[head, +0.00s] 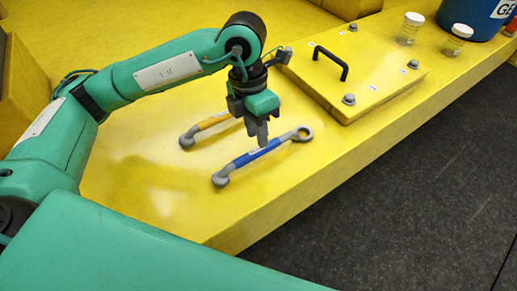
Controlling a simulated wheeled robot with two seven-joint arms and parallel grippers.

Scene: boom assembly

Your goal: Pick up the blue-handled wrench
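The blue-handled wrench (258,154) lies on the yellow bench, slanting from lower left to upper right, with a grey open end at lower left and a grey ring end at upper right. A second wrench with a yellow-orange handle (211,122) lies behind it, its right part hidden by my gripper. My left gripper (258,138) points down at the blue-handled wrench, its fingertips just above or at the handle. I cannot tell whether they touch it or how far apart the fingers are. My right gripper is not in view.
The yellow bench (330,150) has free room around the wrenches. A raised yellow plate (385,85) with a black handle (331,62) and bolts lies to the right. Two clear jars (410,28) and a blue container (480,14) stand farther back. Dark floor (410,190) lies beyond the bench's edge.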

